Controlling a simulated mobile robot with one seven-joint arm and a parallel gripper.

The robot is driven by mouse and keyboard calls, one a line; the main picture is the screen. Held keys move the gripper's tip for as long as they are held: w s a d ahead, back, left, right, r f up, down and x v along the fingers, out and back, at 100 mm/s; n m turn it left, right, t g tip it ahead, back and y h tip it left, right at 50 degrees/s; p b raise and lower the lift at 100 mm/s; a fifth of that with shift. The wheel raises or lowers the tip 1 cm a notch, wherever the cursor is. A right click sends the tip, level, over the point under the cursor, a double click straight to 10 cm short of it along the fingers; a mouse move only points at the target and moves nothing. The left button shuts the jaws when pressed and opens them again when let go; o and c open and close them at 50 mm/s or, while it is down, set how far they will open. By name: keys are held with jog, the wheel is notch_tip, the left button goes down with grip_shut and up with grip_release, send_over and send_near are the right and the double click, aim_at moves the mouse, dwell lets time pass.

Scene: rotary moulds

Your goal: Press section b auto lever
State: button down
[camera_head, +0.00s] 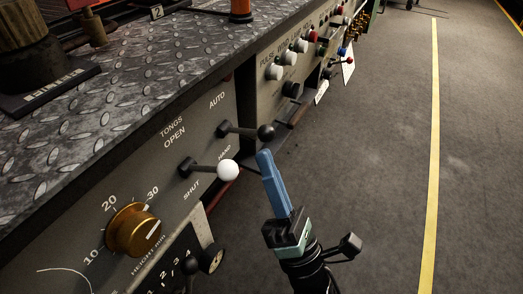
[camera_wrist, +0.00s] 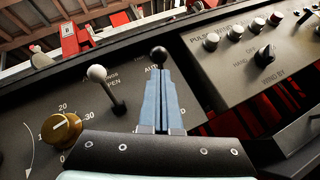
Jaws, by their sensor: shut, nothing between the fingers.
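A lever with a black ball knob (camera_head: 266,132) sticks out from the grey panel between the words AUTO and HAND. In the wrist view its black knob (camera_wrist: 159,54) shows just beyond my fingertips, and its shaft is hidden behind the fingers. My gripper (camera_head: 264,153) has blue fingers shut together and empty. In the head view the tips are just below the black knob. In the wrist view the gripper (camera_wrist: 161,72) points up at the knob. I cannot tell whether the tips touch it. No section letter is readable.
A white-knobbed TONGS lever (camera_head: 228,170) stands close to the left of my fingers. A brass dial (camera_head: 133,230) is at the lower left. A second panel (camera_head: 262,90) with several knobs lies further along. The floor (camera_head: 385,150) on the right is clear.

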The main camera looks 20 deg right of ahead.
notch_tip(320, 180, up, 2)
jog(key=n+g+y+p, duration=0.2)
jog(key=shift+s+d+r+p, duration=0.1)
jog(key=shift+s+r+p, duration=0.1)
jog(key=shift+p, duration=0.1)
jog(key=shift+r, duration=0.25)
jog(key=shift+f, duration=0.1)
